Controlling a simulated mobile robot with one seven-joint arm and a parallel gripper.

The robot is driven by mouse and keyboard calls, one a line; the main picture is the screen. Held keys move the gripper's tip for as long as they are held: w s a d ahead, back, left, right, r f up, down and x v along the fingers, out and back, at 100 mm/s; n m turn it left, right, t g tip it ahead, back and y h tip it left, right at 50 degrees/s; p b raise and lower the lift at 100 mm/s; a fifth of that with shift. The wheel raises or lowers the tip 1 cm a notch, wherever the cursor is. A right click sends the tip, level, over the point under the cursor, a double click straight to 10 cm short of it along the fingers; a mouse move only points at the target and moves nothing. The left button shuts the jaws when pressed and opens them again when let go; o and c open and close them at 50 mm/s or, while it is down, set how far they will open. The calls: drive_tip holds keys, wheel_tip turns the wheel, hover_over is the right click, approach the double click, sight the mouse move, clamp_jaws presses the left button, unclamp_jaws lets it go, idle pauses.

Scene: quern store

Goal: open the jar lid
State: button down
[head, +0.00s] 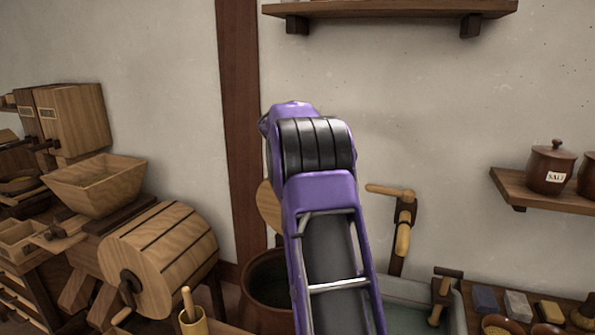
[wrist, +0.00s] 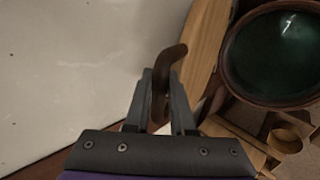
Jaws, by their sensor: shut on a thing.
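A brown jar (head: 262,287) stands behind my arm in the head view, its mouth uncovered and dark inside. Its open mouth also shows at the upper right of the wrist view (wrist: 285,48). A pale wooden lid (head: 268,207) stands steeply tilted above the jar's rim, partly hidden by my arm. In the wrist view the lid (wrist: 205,45) appears nearly edge-on, left of the mouth. My gripper (wrist: 160,85) is shut on the lid's dark curved handle (wrist: 171,58). Whether the lid touches the jar's rim is unclear. My arm hides the gripper in the head view.
A wall is close to the gripper's left in the wrist view. A wooden drum with a crank (head: 160,258) and a mortar with a pestle (head: 192,318) stand left of the jar. A basin (head: 405,318) lies right. A shelf (head: 545,193) holds a salt jar (head: 550,168).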

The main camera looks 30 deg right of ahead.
drive_tip(key=shift+w+d+r, duration=0.25)
drive_tip(key=shift+w+d, duration=0.25)
drive_tip(key=shift+d, duration=0.2)
drive_tip(key=c, duration=0.8)
unclamp_jaws()
drive_tip(key=shift+o, duration=0.2)
drive_tip(key=shift+a, duration=0.1)
drive_tip(key=shift+s+a+r, duration=0.1)
drive_tip(key=shift+s, duration=0.05)
drive_tip(key=v, duration=1.7)
drive_tip(key=shift+b, duration=0.3)
